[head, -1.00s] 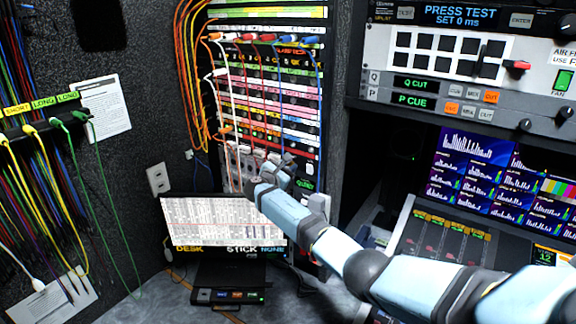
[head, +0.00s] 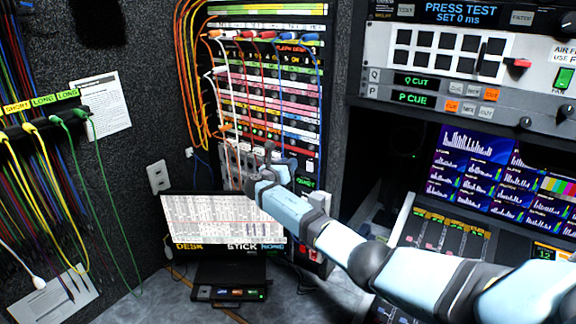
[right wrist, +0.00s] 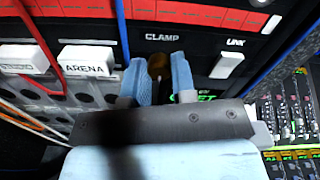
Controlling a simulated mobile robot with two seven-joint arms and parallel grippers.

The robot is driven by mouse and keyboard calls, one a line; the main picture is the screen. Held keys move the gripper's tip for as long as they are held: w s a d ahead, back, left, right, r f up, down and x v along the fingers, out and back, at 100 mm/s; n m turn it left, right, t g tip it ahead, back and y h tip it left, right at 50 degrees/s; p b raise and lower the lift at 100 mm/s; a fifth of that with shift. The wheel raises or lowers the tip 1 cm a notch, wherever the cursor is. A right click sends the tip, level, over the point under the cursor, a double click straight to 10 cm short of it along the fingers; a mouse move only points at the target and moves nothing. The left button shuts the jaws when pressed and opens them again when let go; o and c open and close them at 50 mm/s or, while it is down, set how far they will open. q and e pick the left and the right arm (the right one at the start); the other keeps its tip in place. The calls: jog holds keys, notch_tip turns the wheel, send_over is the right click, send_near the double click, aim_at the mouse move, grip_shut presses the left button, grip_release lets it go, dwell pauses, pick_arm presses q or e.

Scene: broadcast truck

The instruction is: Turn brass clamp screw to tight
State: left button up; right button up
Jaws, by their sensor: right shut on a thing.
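The brass clamp screw (right wrist: 157,68) shows in the right wrist view as a small brown-gold knob under the white CLAMP label (right wrist: 162,37) on the dark panel. My right gripper (right wrist: 158,60) is shut on it, one pale blue finger on each side. The screw's lower part is hidden by the gripper, and I cannot tell how far it is turned. In the head view my right gripper (head: 267,155) is at the lower part of the patch rack, and the screw is hidden there. My left gripper is not in view.
A white ARENA tag (right wrist: 85,62) and hanging cables are left of the gripper. Below the rack stands a monitor (head: 205,215). Orange and red patch cables (head: 188,80) hang close by.

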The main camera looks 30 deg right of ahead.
jog(key=shift+f, duration=0.1)
dwell(0.3)
jog(key=o, duration=0.9)
jog(key=shift+a, duration=0.15)
jog(key=shift+b+v, duration=1.3)
jog(key=shift+v, duration=5.55)
